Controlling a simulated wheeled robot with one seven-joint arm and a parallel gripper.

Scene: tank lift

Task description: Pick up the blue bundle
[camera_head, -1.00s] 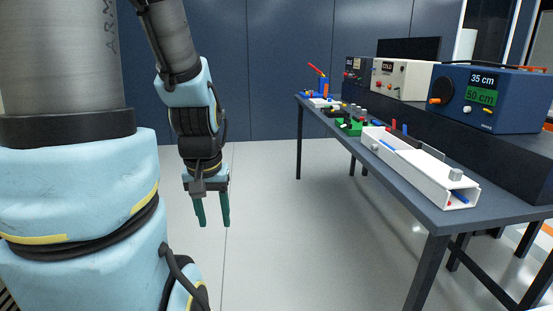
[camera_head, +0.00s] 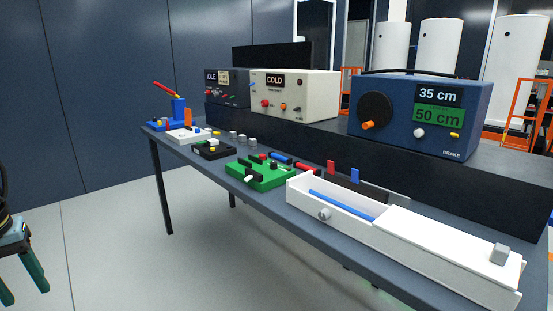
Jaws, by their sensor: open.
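A short blue cylinder (camera_head: 281,159) lies on the dark table, behind the green block and left of a similar red cylinder (camera_head: 304,168). It may be the blue bundle, but it is too small to tell. A long thin blue rod (camera_head: 340,205) lies in the open left part of a white trough (camera_head: 440,246) at the table's front edge. My gripper (camera_head: 21,283) is at the lower left edge of the view, with its two green fingers apart and empty. It is well left of the table and away from both blue things.
The table (camera_head: 235,196) also bears a green block (camera_head: 258,175), a black block (camera_head: 212,149) and a blue stand (camera_head: 179,110). On the raised shelf behind are a cream COLD box (camera_head: 300,97) and a blue BRAKE box (camera_head: 432,125). The floor left of the table is clear.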

